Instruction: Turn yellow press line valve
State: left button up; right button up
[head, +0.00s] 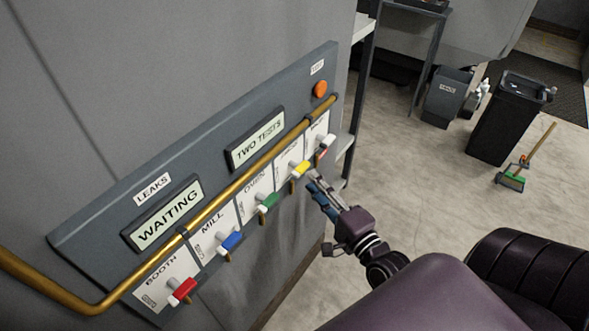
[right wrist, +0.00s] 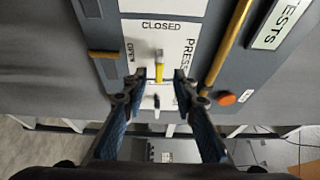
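The yellow valve handle (head: 301,168) sits on the PRESS plate (head: 289,155) of the wall panel, below the brass pipe. In the right wrist view the yellow handle (right wrist: 159,72) lies upright in the picture, in line with the word CLOSED and away from the sideways OPEN mark. My right gripper (head: 314,182) is just right of and below the yellow handle. In the right wrist view its two fingertips (right wrist: 158,83) are apart, one on each side of the handle, with a visible gap on both sides. My left gripper is in neither view.
The red BOOTH valve (head: 183,289), blue MILL valve (head: 231,240) and green OVEN valve (head: 267,202) line the panel to the left. Another valve (head: 323,149) is close right. An orange button (head: 320,89) is above. Floor at right holds a black bin (head: 500,125) and a broom.

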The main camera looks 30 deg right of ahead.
aim_at(301, 167)
jog(key=w+p, duration=0.1)
jog(key=w, duration=0.4)
jog(key=shift+w+p, duration=0.35)
jog(key=shift+w, duration=0.35)
jog(key=shift+w+f, duration=0.1)
jog(key=shift+w, duration=0.1)
grip_shut()
